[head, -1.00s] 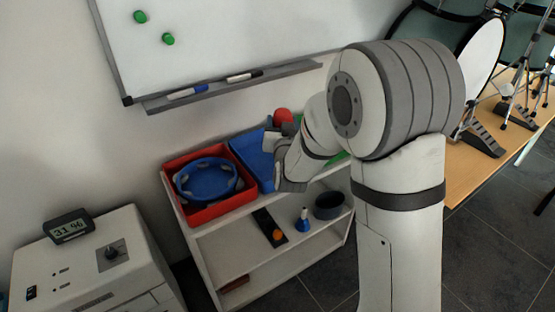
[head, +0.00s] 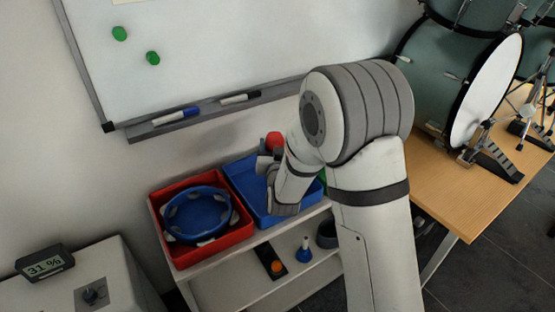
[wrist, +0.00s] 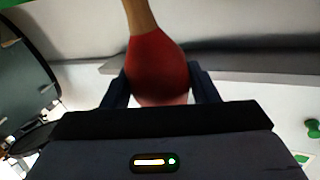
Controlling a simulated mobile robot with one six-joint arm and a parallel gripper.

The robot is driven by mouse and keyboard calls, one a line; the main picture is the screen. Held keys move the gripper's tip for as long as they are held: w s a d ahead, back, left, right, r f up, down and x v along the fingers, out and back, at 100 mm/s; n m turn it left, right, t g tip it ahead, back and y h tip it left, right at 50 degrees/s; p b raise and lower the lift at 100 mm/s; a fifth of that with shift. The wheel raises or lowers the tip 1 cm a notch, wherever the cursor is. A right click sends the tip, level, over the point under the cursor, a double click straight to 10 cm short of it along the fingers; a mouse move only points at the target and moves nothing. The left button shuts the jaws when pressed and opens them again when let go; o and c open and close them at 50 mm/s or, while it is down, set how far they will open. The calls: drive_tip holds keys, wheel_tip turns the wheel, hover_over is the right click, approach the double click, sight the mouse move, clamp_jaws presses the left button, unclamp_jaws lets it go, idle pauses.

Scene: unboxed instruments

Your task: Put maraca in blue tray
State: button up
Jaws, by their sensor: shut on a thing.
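The red maraca (wrist: 158,65) with a wooden handle is between the two fingers of my gripper (wrist: 160,85) in the wrist view. My gripper is shut on its red head. In the head view the maraca's red head (head: 274,140) shows at the far end of my gripper (head: 268,160), over the back part of the blue tray (head: 243,175). My arm hides part of the tray's right side. I cannot tell the height of the maraca above the tray.
A red tray (head: 162,236) with a blue tambourine (head: 197,214) stands left of the blue tray on the white shelf (head: 210,285). A green thing shows behind my arm on the right. Below are a blue bell (head: 304,252) and a dark bowl (head: 327,234). A wooden table (head: 455,205) with drums is at the right.

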drive_tip(key=shift+d+f, duration=0.1)
drive_tip(key=shift+f, duration=1.7)
drive_tip(key=shift+f+b, duration=0.2)
drive_tip(key=shift+b, duration=0.15)
drive_tip(key=o, duration=1)
drive_tip(key=shift+r, duration=0.1)
drive_tip(key=shift+r, duration=0.1)
drive_tip(key=shift+s+p, duration=0.25)
drive_tip(key=shift+p, duration=0.05)
drive_tip(key=shift+s+d+p, duration=0.25)
drive_tip(key=shift+s+p, duration=0.35)
drive_tip(key=shift+s, duration=1.3)
drive_tip(key=shift+s+d+p, duration=0.25)
drive_tip(key=shift+s+p, duration=0.35)
drive_tip(key=shift+s, duration=1.3)
drive_tip(key=shift+s+d+p, duration=0.25)
drive_tip(key=shift+s+p, duration=0.35)
drive_tip(key=shift+s, duration=1.3)
